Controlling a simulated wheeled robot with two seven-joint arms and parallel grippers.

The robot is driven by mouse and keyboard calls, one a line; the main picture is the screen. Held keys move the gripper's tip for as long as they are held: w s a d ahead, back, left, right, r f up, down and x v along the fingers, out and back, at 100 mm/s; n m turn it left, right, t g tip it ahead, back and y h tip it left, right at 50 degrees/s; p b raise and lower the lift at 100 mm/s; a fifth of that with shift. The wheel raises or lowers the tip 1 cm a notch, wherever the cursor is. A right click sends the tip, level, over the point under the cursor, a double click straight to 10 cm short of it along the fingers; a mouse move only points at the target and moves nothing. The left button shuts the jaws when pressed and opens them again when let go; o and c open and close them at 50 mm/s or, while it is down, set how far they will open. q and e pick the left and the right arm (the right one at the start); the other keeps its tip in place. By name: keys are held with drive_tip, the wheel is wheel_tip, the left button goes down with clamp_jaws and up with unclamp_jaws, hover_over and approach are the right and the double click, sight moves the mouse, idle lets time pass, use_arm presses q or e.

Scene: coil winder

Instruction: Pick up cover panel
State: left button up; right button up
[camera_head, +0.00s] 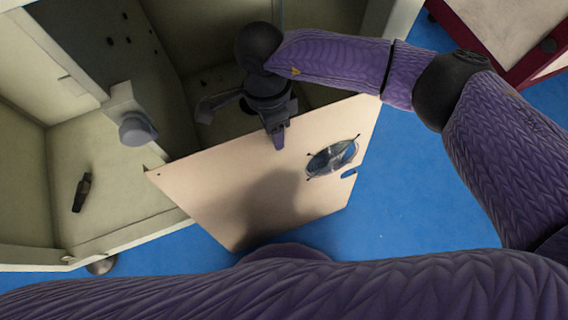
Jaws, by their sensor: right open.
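The cover panel (225,190) is a flat beige sheet with a round fan grille (332,158) and a small notch near its right side. It stands tilted in front of the open cabinet, its lower edge near the blue floor. My right gripper (242,123) is open at the panel's upper edge. One finger reaches down in front of the panel face, and the other points left, beyond that edge. I cannot tell whether either finger touches the panel. My left gripper is out of view.
The pale open cabinet (110,235) fills the left and top, with a grey knob (136,129) on a post and a small dark item (82,192) inside. A dark red unit (505,35) is at the top right. Blue floor (400,200) is clear right of the panel.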

drive_tip(key=shift+r, duration=0.1)
clamp_jaws()
idle(0.9)
idle(0.4)
